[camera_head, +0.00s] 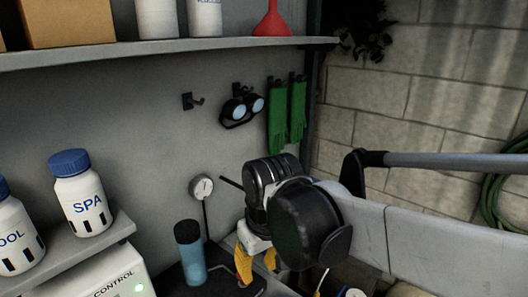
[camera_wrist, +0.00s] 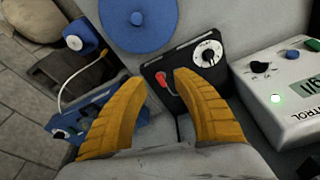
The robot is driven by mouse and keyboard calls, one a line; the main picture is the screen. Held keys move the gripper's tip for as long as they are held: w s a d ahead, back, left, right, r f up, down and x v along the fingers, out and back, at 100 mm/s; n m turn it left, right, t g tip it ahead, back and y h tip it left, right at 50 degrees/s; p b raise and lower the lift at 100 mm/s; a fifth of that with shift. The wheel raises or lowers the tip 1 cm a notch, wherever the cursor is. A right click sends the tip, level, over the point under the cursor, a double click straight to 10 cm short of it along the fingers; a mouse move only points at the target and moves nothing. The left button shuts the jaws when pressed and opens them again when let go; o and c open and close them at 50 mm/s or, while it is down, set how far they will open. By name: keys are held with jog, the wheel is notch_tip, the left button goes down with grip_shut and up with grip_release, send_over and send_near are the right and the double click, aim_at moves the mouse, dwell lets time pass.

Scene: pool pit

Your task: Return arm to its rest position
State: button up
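My gripper (camera_head: 257,263) has yellow fingers and hangs below my dark wrist, low in the middle of the head view. In the wrist view the two fingers of my gripper (camera_wrist: 155,83) are apart, with nothing held between them. Behind them are a grey surface and the edge of a black panel (camera_wrist: 160,68) with a white dial and a red plug. My arm (camera_head: 420,240) reaches in from the right of the head view, bent at a black joint.
A blue bottle (camera_head: 190,255) stands left of my gripper, near a round gauge (camera_head: 202,188). A white control box (camera_head: 115,285) and the SPA bottle (camera_head: 83,195) are further left. A shelf (camera_head: 170,48) runs above; goggles (camera_head: 240,108) and green gloves (camera_head: 287,112) hang behind.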

jog(key=s+d+m+t, duration=0.2)
jog(key=s+d+m, duration=0.1)
jog(key=d, duration=0.7)
jog(key=s+d+f+m+t+h, duration=0.1)
jog(key=s+d+m+t, duration=0.1)
jog(key=d, duration=0.9)
jog(key=shift+s+m+t, duration=0.4)
jog(key=shift+s+m, duration=0.5)
jog(key=shift+f, duration=0.1)
